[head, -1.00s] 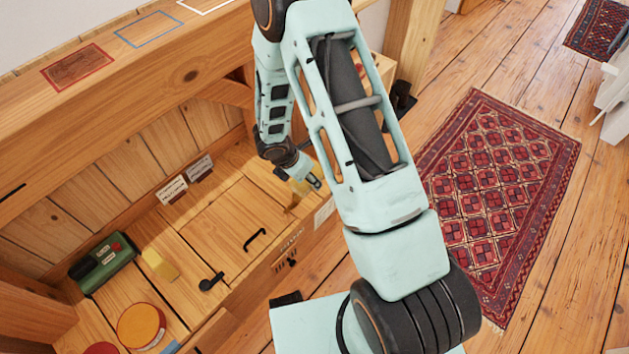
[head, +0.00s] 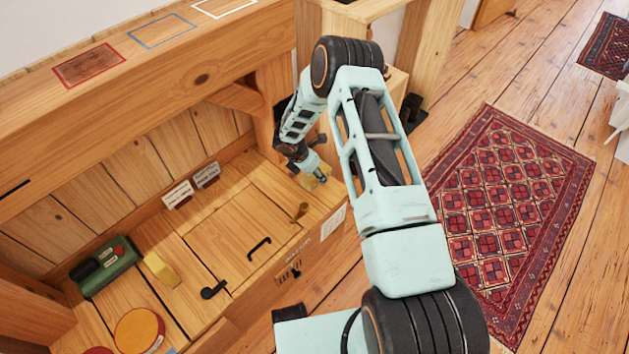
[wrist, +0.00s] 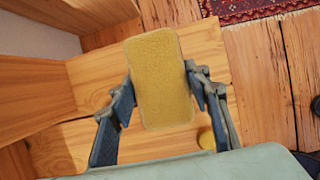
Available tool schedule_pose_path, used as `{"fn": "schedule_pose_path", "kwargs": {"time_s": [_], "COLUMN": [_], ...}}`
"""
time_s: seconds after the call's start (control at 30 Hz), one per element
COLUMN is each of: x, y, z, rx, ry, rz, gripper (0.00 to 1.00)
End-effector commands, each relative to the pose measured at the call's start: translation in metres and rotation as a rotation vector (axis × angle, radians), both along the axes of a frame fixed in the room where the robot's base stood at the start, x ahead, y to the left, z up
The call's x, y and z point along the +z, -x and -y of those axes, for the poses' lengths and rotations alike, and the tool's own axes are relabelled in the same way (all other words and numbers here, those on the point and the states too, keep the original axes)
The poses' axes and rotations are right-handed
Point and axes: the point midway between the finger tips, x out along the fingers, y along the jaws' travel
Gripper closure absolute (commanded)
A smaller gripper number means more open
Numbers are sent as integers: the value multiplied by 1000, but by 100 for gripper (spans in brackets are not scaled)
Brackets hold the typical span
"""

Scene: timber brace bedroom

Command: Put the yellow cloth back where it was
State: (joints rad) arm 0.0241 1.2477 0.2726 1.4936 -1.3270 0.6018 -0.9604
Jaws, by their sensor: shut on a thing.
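The yellow cloth (wrist: 160,80) is a flat, rounded rectangle between the two fingers of my gripper (wrist: 163,98) in the wrist view. My gripper is shut on it. In the head view, my gripper (head: 320,178) is over the right end of the wooden bench top (head: 215,225), and a small part of the cloth (head: 314,186) shows beneath it. I cannot tell whether the cloth touches the wood.
A brass piece (head: 300,211) stands near my gripper. Farther left are a black handle (head: 258,248), a black latch (head: 213,290), a yellow block (head: 160,269), a green case (head: 108,268) and a round orange-topped tin (head: 138,331). Two small cards (head: 178,194) stand at the back.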

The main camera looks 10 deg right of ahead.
Motion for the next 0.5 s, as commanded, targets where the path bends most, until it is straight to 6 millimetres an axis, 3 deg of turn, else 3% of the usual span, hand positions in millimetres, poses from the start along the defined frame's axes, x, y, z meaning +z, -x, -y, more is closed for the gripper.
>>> {"fn": "schedule_pose_path", "kwargs": {"time_s": [0.23,0.4,0.5], "x": [-13,-40,-42], "y": [-10,-8,-9], "z": [2,2,2], "rx": [-3,-3,-1], "ry": [-1,-1,1], "rz": [1,-2,0], "gripper": [75,75,75]}}
